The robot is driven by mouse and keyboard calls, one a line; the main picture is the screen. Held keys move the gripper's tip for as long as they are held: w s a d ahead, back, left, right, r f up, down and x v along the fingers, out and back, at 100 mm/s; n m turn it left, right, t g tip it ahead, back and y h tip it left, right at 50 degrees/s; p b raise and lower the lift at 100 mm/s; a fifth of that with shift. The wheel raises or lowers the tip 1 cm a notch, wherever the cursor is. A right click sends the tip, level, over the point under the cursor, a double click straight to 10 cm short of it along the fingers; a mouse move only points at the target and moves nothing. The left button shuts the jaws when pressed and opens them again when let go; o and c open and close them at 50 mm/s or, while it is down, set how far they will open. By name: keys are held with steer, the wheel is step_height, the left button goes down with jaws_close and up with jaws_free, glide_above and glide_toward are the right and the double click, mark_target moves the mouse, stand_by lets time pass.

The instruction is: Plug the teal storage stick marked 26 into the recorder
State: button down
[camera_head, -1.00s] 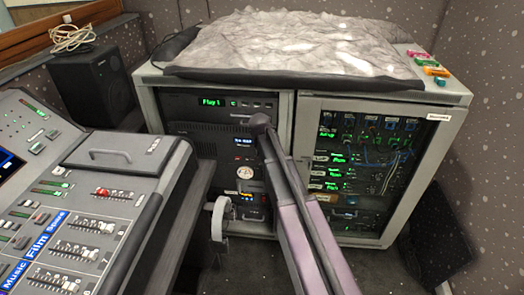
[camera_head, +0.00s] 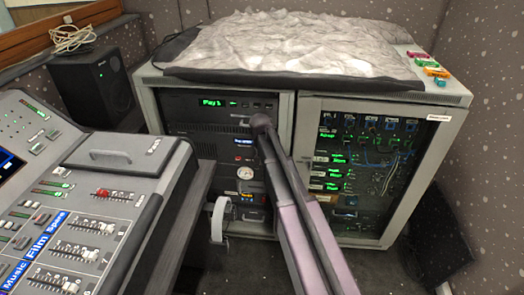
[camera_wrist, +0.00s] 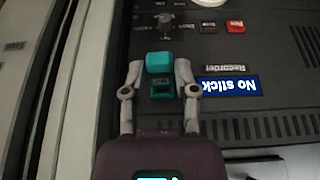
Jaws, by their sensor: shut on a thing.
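A teal storage stick (camera_wrist: 160,62) is held between the two fingertips of my gripper (camera_wrist: 159,72) in the wrist view. A darker teal part (camera_wrist: 162,89) shows just below it between the fingers; its mark is too small to read. The recorder panel (camera_wrist: 215,100) lies behind, with an upside-down "Recorder" label and a blue display (camera_wrist: 228,86) reading "No stick" to the right of the stick. I cannot see the port or tell whether the stick touches the panel. In the head view the recorder's blue display (camera_head: 243,141) shows in the left rack bay; my arm hides my gripper there.
Several coloured sticks (camera_head: 430,66) lie on the cabinet top's right end. A crumpled grey cover (camera_head: 290,45) fills most of that top. A headphone-like object (camera_head: 219,218) hangs beside the desk. The fader desk (camera_head: 75,215) stands at left, and a cabled right bay (camera_head: 365,160) is beside the recorder rack.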

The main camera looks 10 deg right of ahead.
steer(key=shift+w+d+r, duration=0.1)
steer(key=shift+w+d, duration=0.1)
steer(key=shift+w, duration=0.35)
steer(key=shift+w+d, duration=0.15)
steer(key=shift+w, duration=0.4)
stand_by(2.1)
steer(key=shift+c, duration=1.5)
jaws_free()
steer(key=shift+s, duration=0.1)
steer(key=shift+s, duration=0.15)
steer(key=s+a+f+n+g+y, duration=0.15)
steer(key=s+n+g, duration=0.25)
steer(key=s, duration=2.8)
step_height(320, 180, up, 23)
steer(key=p, duration=2.2)
steer(key=shift+w+d+f+p, duration=0.15)
steer(key=shift+w+d+p, duration=0.1)
steer(key=shift+w+p, duration=0.2)
